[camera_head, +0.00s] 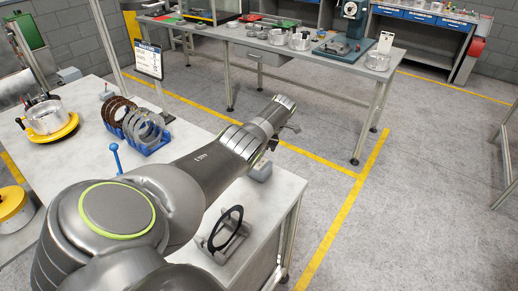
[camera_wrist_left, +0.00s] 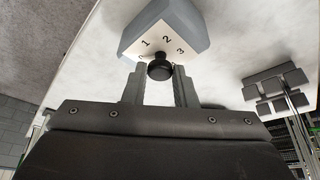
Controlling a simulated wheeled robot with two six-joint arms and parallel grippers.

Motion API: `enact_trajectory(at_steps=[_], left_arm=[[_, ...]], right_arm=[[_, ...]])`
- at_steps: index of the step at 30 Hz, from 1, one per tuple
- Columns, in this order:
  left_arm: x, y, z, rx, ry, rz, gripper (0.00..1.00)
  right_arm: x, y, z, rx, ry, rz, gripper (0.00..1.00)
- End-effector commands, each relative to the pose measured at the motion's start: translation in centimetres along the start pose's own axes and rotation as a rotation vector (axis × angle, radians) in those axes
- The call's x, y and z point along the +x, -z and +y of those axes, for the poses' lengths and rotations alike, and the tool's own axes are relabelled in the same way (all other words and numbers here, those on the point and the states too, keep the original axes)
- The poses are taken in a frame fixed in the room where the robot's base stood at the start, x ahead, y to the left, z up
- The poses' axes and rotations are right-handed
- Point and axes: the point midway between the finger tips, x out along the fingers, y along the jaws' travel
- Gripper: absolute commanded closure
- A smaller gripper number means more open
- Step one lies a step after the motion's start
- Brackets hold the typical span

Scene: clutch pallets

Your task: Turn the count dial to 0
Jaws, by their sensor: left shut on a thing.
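The count dial is a grey box with a white face (camera_wrist_left: 135,48) marked 1, 2 and 3, with a partly hidden mark at the lower left. Its round black knob (camera_wrist_left: 159,70) sits between the fingertips of my left gripper (camera_wrist_left: 160,78), which is shut on it. A small bump shows on the knob's upper edge, but I cannot tell surely which number it points at. In the head view the dial's grey box (camera_head: 261,171) is at the bench's right edge, below my left wrist, which largely hides the fingers. My right gripper is not in view.
On the white bench are a blue rack (camera_head: 158,150) of rings, a yellow round fixture (camera_head: 66,132) holding a metal drum, a blue-topped lever (camera_head: 114,147) and a black ring (camera_head: 226,228) on a grey stand. Open floor lies right of the bench.

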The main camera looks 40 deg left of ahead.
Motion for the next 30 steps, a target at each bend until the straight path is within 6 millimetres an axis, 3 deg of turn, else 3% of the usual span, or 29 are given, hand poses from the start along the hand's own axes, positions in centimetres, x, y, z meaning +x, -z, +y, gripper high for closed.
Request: enact_trajectory(at_steps=[6,22,23,27,30], left_arm=[[-0.12,0.01,0.25,-0.066,0.021,-0.002,0.98],[-0.18,0.06,0.21,-0.087,0.031,-0.002,0.98],[-0.18,0.06,0.21,-0.087,0.031,-0.002,0.74],[-0.14,0.04,0.18,-0.086,0.032,-0.001,0.55],[-0.09,0.02,0.14,-0.085,0.033,-0.001,0.53]], right_arm=[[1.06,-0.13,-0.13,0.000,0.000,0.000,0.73],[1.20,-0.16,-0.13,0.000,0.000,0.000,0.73],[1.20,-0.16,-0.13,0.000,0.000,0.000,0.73],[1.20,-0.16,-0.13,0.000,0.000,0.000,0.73],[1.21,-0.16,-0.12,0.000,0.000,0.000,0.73]])
